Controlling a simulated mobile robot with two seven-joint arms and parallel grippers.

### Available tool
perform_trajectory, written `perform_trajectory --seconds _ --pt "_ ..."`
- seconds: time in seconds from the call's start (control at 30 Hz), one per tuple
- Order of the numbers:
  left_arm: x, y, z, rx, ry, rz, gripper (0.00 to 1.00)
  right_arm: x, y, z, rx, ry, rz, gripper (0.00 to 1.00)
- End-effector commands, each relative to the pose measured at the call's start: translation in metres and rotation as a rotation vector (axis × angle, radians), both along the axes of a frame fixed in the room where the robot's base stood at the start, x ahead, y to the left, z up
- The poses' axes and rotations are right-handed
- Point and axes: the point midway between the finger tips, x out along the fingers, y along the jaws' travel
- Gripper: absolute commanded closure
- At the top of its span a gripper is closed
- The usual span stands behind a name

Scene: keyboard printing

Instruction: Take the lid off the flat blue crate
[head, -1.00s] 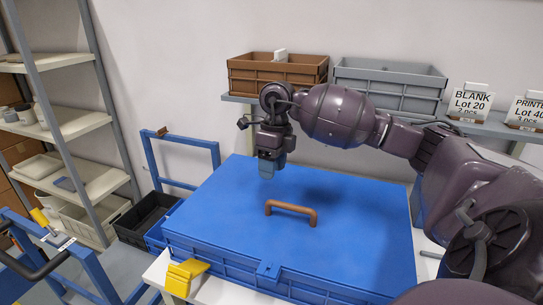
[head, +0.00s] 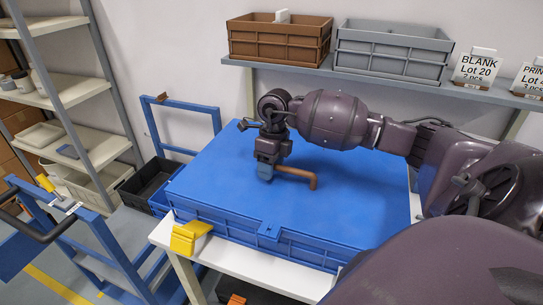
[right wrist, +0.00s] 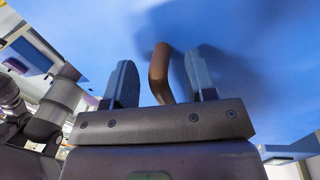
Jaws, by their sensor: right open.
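The flat blue crate (head: 240,226) stands on a white table, with its blue lid (head: 330,217) on top. A brown handle (head: 300,173) rises from the middle of the lid. My right gripper (head: 265,172) is low over the lid at the left end of the handle, pointing down. In the right wrist view, its two blue-grey fingers (right wrist: 160,85) are apart, and the brown handle (right wrist: 159,70) shows between them. Part of the handle is hidden behind the gripper in the head view. My left gripper is not in view.
A yellow piece (head: 189,236) sits at the table's front left corner. A brown crate (head: 279,40) and a grey crate (head: 390,52) stand on the shelf behind. A black bin (head: 152,184) is left of the table, near a blue cart frame (head: 90,235).

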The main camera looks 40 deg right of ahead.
Motion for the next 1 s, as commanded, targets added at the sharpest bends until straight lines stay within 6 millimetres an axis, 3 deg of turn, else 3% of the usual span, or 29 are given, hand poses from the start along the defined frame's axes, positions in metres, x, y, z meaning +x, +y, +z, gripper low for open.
perform_trajectory --seconds 0.33,0.67,0.8,0.83,0.93,1.0 --pt "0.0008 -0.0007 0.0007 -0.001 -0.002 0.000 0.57 -0.0001 0.0003 -0.0029 -0.001 0.000 0.000 0.49" --pt "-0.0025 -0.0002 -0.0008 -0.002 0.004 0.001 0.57 0.0000 0.0003 -0.0025 -0.001 -0.001 0.000 1.00" --pt "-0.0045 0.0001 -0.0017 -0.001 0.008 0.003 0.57 0.0000 0.0004 -0.0024 -0.001 -0.001 0.000 1.00" --pt "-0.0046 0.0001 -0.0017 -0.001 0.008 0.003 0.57 0.0000 0.0004 -0.0024 -0.001 -0.001 0.000 0.82" --pt "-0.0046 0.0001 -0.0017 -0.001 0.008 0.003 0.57 0.0001 0.0004 -0.0023 -0.001 -0.001 0.000 0.98" --pt "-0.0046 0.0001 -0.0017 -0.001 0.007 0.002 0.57 0.0001 0.0004 -0.0023 0.000 -0.001 0.000 1.00"
